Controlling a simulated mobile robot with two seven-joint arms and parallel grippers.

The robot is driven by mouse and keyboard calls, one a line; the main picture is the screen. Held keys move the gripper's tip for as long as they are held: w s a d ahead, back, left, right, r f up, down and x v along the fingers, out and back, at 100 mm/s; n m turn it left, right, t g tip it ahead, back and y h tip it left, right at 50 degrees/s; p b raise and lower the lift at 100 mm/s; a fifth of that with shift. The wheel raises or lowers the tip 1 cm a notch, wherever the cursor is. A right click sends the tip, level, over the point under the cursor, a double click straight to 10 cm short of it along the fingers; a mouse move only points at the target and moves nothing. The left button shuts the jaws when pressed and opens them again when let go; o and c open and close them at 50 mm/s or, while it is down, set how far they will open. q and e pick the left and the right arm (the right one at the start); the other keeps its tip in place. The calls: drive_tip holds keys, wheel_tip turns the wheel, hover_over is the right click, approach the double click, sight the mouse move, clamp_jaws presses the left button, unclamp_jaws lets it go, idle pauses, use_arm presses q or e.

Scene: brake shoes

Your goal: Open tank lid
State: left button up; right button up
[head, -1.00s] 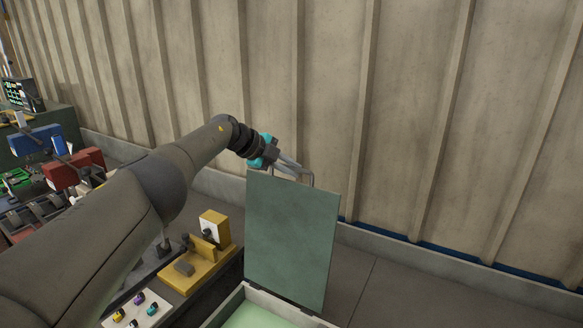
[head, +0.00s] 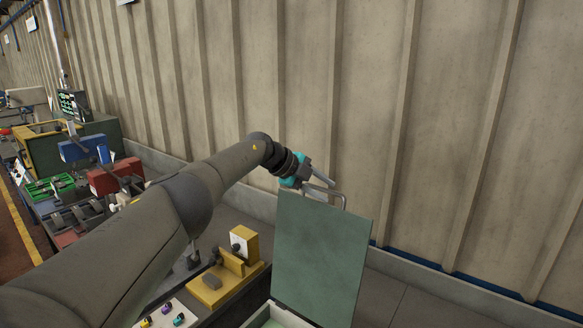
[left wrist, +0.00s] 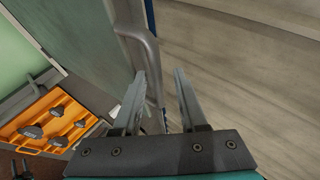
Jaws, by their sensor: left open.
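The tank lid (head: 322,255) is a flat grey-green panel standing upright and open at the tank's back edge. The tank (head: 290,318) shows only partly at the bottom of the head view, with a pale rim and light green inside. A grey metal handle (head: 338,193) sticks up from the lid's top edge. My left gripper (head: 325,190) is at this handle with its fingers apart. In the left wrist view the handle (left wrist: 146,50) runs down between the open fingers (left wrist: 161,75), nearer the left one. Whether a finger touches it I cannot tell. My right gripper is not in view.
A yellow fixture (head: 228,280) and a white tray (head: 165,318) with small coloured parts stand left of the lid. Red (head: 116,176) and blue (head: 82,149) units stand farther left. A ribbed wall (head: 450,120) rises behind. An orange tray (left wrist: 25,120) shows in the wrist view.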

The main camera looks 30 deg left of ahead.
use_arm(q)
drive_tip(key=shift+v, duration=0.8)
drive_tip(key=b+v, duration=0.1)
drive_tip(key=v, duration=1.2)
drive_tip(key=shift+b, duration=0.4)
